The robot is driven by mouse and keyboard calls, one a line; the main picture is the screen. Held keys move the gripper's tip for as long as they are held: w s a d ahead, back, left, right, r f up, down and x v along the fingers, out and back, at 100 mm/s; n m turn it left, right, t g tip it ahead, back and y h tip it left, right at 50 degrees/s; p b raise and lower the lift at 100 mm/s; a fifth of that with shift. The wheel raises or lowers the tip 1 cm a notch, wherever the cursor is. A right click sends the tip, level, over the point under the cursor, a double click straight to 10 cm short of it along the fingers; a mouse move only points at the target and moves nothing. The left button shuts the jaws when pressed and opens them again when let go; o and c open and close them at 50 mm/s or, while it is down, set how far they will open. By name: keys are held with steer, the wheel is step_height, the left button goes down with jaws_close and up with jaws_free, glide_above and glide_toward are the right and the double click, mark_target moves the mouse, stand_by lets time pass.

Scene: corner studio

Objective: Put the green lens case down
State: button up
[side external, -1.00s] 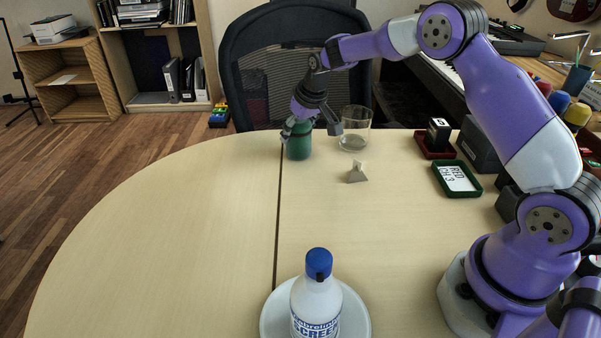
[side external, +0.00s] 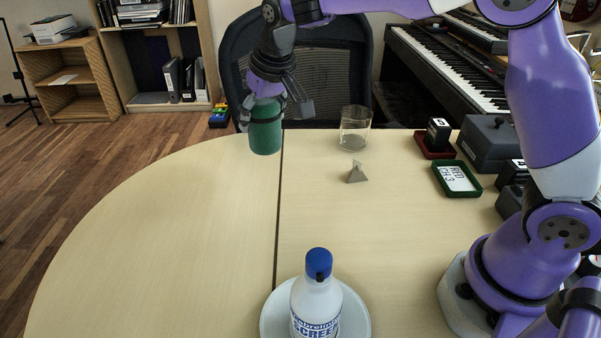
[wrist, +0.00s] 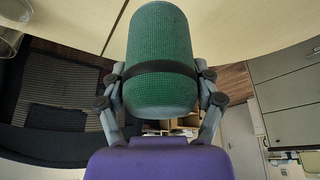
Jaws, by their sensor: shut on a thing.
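The green lens case (side external: 265,130) is an upright cylinder with a textured surface and a dark band. In the side external view it hangs near the far edge of the table (side external: 170,240), left of the seam, and looks raised above the top. My gripper (side external: 264,100) is shut on it from above. In the wrist view the green lens case (wrist: 160,50) fills the middle, with the fingers of my gripper (wrist: 160,85) on both sides of it. The gap under the case cannot be measured here.
A clear glass (side external: 355,130) and a small grey pyramid (side external: 357,173) stand to the right. A white bottle with a blue cap (side external: 317,300) stands on a plate (side external: 270,322) in front. Red (side external: 431,154) and green (side external: 440,180) trays lie farther right. The table's left half is clear.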

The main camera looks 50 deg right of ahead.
steer(key=s+a+m, duration=0.2)
steer(key=s+a, duration=0.5)
steer(key=a, duration=0.6)
steer(key=shift+h, duration=0.4)
steer(key=shift+w+d+f, duration=1.25)
steer(key=shift+d+f, duration=0.1)
steer(key=shift+f, duration=0.4)
steer(key=shift+w+d+f, duration=1.3)
steer(key=shift+d+f, duration=0.05)
steer(key=shift+f, duration=0.4)
steer(key=shift+w+d+f, duration=1.25)
steer(key=shift+d+f, duration=0.1)
steer(key=shift+f, duration=0.4)
steer(key=shift+f, duration=0.1)
steer(key=o, duration=1.3)
steer(key=shift+o, duration=0.2)
